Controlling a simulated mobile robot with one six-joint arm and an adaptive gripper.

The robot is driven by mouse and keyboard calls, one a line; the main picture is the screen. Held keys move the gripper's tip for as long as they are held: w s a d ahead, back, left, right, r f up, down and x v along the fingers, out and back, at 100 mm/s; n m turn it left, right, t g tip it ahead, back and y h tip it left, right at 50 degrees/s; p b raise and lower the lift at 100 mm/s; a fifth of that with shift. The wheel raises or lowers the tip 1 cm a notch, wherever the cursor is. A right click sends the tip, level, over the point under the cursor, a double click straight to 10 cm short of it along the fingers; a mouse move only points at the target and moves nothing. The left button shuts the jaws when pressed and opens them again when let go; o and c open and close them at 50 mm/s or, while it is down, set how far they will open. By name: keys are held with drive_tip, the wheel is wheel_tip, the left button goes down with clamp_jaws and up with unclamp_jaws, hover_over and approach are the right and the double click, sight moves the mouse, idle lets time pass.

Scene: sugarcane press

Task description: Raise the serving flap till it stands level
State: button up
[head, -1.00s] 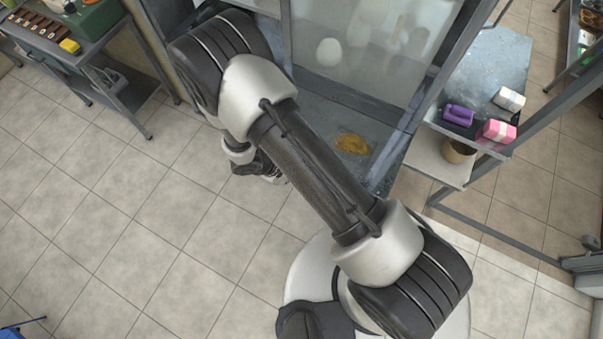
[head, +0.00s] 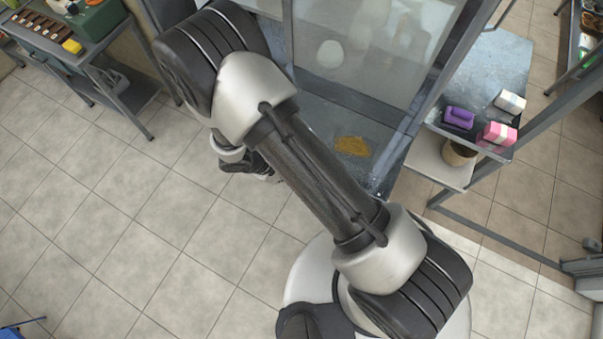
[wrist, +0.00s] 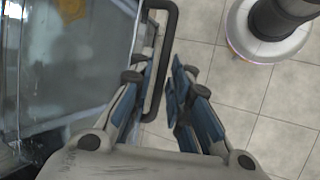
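In the wrist view, a dark U-shaped handle (wrist: 172,30) stands out from the edge of the grey stall front on the left. I take it to be the serving flap's handle; the flap is seen nearly edge-on and its angle is hard to judge. My gripper (wrist: 162,88) has its blue-padded fingers apart, one on each side of the handle's long bar. I cannot tell whether a pad touches it. In the head view my arm hides the handle and flap, and only part of my gripper (head: 262,170) shows beneath the arm.
The glass-fronted stall (head: 350,50) has a grey surface with a yellow-brown patch (head: 352,146). A side shelf (head: 500,60) at right holds purple, pink and white items. A bench (head: 105,45) stands at upper left. The tiled floor (head: 130,240) at left is clear.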

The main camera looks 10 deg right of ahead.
drive_tip(key=w+v, duration=0.1)
drive_tip(key=v, duration=0.7)
drive_tip(key=shift+s+a+r, duration=0.2)
drive_tip(key=shift+s+r, duration=0.1)
drive_tip(key=shift+s, duration=0.25)
drive_tip(key=d+r+m+y+b, duration=0.3)
drive_tip(key=d+r+m+b, duration=0.35)
drive_tip(key=d+r, duration=0.55)
drive_tip(key=s+d+r+m+t+y+b, duration=0.1)
drive_tip(key=s+d+r+b, duration=0.1)
drive_tip(key=s+r+b, duration=0.1)
drive_tip(key=s+d+r+m+t+y+b, duration=0.2)
drive_tip(key=s+b, duration=0.3)
drive_tip(key=s, duration=0.3)
drive_tip(key=shift+s+d+r, duration=0.15)
drive_tip(key=shift+d+r, duration=0.1)
drive_tip(key=shift+r, duration=0.25)
drive_tip(key=shift+a+m, duration=0.1)
drive_tip(key=shift+m, duration=0.15)
